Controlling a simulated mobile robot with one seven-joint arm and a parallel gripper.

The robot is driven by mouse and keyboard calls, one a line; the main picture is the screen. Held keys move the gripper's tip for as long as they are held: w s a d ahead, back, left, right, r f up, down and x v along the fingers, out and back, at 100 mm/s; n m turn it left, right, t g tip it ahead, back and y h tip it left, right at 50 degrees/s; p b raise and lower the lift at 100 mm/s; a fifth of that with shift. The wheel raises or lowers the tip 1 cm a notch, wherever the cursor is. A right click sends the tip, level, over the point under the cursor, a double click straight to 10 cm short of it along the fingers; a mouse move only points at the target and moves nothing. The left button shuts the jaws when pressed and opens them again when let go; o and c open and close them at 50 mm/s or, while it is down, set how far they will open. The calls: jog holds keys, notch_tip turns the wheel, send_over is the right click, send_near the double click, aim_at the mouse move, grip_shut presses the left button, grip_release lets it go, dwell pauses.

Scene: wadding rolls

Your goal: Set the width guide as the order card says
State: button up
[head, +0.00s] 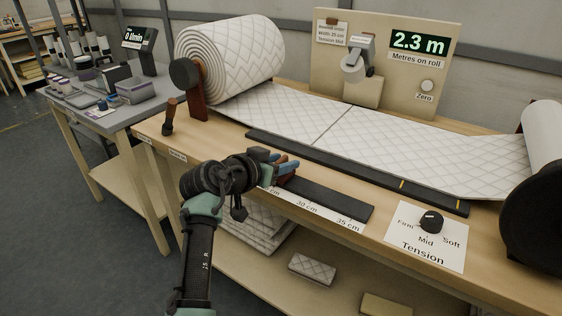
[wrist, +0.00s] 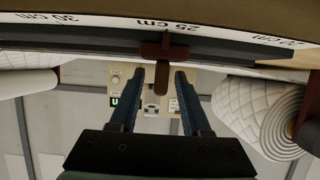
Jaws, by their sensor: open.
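The width guide (wrist: 166,50) is a dark red piece with a handle on a dark rail. In the upside-down wrist view it stands by the 25 cm mark of the white scale (wrist: 110,20). My gripper (wrist: 160,72) is open, its two blue fingers either side of the handle with gaps showing.
A tension knob (head: 431,222) sits on a white plate at the bench's right. Quilted wadding (head: 350,135) runs from the big roll (head: 235,60) to the roll at right (head: 545,130). The display (head: 418,43) reads 2.3 m. A crank handle (head: 169,117) stands at the left.

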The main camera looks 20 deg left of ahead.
jog(key=shift+s, duration=0.1)
jog(key=p+v, duration=0.1)
jog(key=v, duration=1.2)
jog(key=shift+p, duration=0.35)
